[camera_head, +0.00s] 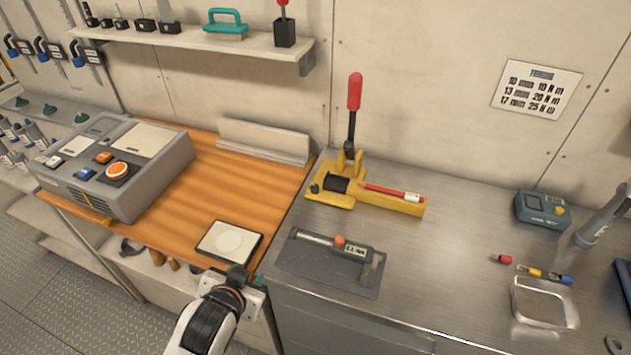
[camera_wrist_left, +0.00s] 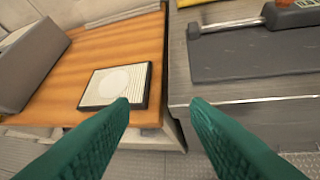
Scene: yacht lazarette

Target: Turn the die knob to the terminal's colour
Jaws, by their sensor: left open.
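The yellow crimping press (camera_head: 395,203) stands on the steel bench, with a red-gripped lever (camera_head: 354,92) standing up. A black cylindrical knob (camera_head: 337,184), seemingly the die knob, sits at its left end; its setting is too small to read. A red cable (camera_head: 385,191) lies along the press body, with a pale and red end piece. Loose red (camera_head: 502,258), yellow (camera_head: 530,270) and blue (camera_head: 560,278) terminals lie at the right. My left gripper (camera_head: 240,276) is open and empty at the front, near the bench seam; its teal fingers show in the wrist view (camera_wrist_left: 160,106). My right gripper is out of view.
A dark plate with a torque tool (camera_head: 330,264) lies between my gripper and the press. A white round-pad tray (camera_head: 229,241) is on the wooden top (camera_head: 190,200). A grey control box (camera_head: 130,165) stands left. A metal dish (camera_head: 543,302) and teal meter (camera_head: 541,209) stand right.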

